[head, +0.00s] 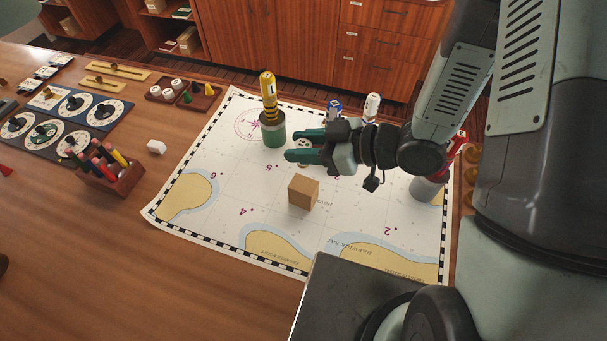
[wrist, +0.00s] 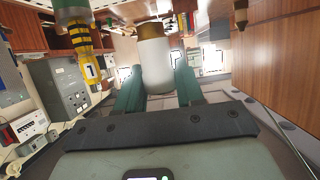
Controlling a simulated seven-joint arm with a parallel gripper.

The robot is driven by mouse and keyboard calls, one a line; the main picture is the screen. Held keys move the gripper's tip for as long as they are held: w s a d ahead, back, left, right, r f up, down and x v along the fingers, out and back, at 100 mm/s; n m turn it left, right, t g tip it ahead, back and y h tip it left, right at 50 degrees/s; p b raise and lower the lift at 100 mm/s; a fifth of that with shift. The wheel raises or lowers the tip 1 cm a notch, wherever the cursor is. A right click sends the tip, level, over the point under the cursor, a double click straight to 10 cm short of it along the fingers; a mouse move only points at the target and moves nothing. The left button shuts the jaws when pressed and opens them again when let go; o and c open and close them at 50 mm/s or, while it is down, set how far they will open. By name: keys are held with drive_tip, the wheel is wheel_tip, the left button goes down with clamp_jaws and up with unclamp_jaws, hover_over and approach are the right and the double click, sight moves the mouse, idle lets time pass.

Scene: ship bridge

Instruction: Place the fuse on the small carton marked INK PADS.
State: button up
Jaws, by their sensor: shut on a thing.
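My gripper (head: 303,146) is above the chart, with its green fingers shut on the fuse. In the wrist view the fuse (wrist: 155,65) is a white cylinder with a brass-coloured cap, held between the fingertips. In the head view only a small pale part of it shows between the fingers. A small brown carton (head: 303,192) stands on the chart, lower in the head picture than my gripper and apart from it. No lettering on the carton can be read from here. Its top looks bare.
A green holder (head: 273,135) with a yellow-black piece (head: 268,88) stands left of my gripper. Blue (head: 334,109) and white (head: 372,106) pieces stand behind it; a grey holder (head: 424,187) is at right. The chart (head: 215,160) around the carton is clear. A pen box (head: 118,181) is left.

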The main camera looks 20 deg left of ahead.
wheel_tip(320, 180, down, 8)
drive_tip(key=shift+r, duration=0.1)
idle(0.4)
drive_tip(key=o, duration=1)
drive_tip(key=shift+o, duration=0.2)
drive_tip(key=shift+d+r, duration=0.15)
drive_tip(key=shift+d, duration=0.1)
drive_tip(key=v, duration=1.1)
drive_tip(key=shift+d, duration=0.25)
